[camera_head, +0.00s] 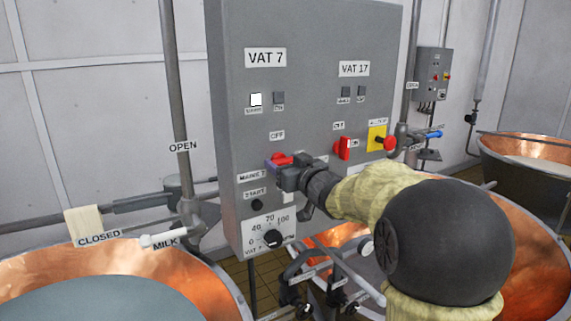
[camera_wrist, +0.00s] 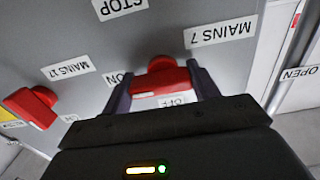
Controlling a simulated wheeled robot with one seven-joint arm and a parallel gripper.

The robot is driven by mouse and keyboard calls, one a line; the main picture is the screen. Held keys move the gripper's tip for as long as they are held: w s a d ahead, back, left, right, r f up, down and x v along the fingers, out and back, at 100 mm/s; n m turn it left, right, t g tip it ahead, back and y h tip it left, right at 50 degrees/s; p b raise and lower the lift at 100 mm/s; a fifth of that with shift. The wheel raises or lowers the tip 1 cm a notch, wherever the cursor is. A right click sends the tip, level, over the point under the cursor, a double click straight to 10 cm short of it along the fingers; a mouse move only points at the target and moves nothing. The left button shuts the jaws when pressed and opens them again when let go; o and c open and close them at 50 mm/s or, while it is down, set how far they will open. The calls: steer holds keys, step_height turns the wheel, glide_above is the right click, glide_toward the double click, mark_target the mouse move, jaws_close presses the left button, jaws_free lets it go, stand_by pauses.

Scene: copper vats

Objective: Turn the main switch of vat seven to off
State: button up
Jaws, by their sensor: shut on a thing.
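The red main switch of vat seven (camera_head: 279,160) is on the grey control panel (camera_head: 233,60), below the OFF label (camera_head: 277,135) and near the MAINS 7 label (camera_head: 251,177). My gripper (camera_head: 287,168) is at this switch and partly covers it. In the wrist view the red switch (camera_wrist: 160,79) sits between the two fingers of my gripper (camera_wrist: 162,88), which are shut on it. That view is roughly upside down; an OFF label (camera_wrist: 174,101) lies just below the switch and an ON label (camera_wrist: 116,78) left of it. The handle's exact angle is hard to tell.
The red mains switch of vat 17 (camera_head: 344,148) is close to the right; it also shows in the wrist view (camera_wrist: 32,107). A yellow plate with a red button (camera_head: 388,143) is beyond it. A dial (camera_head: 272,238) sits below. Copper vats (camera_head: 110,265) and pipes stand around.

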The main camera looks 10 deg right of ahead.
steer(key=shift+f+n+b, duration=0.1)
steer(key=shift+n+b, duration=0.2)
steer(key=shift+b, duration=0.05)
steer(key=n+b, duration=0.2)
steer(key=n, duration=0.1)
steer(key=shift+b, duration=0.4)
steer(key=n+b, duration=0.3)
steer(key=n, duration=0.2)
steer(key=shift+n, duration=0.4)
steer(key=n+b, duration=0.3)
steer(key=n, duration=0.1)
steer(key=shift+a, duration=0.1)
steer(key=n+b, duration=0.1)
steer(key=n, duration=0.1)
steer(key=n+b, duration=0.1)
steer(key=n, duration=0.1)
steer(key=shift+r+n, duration=0.2)
steer(key=shift+n, duration=0.1)
steer(key=o, duration=1)
steer(key=shift+a, duration=0.1)
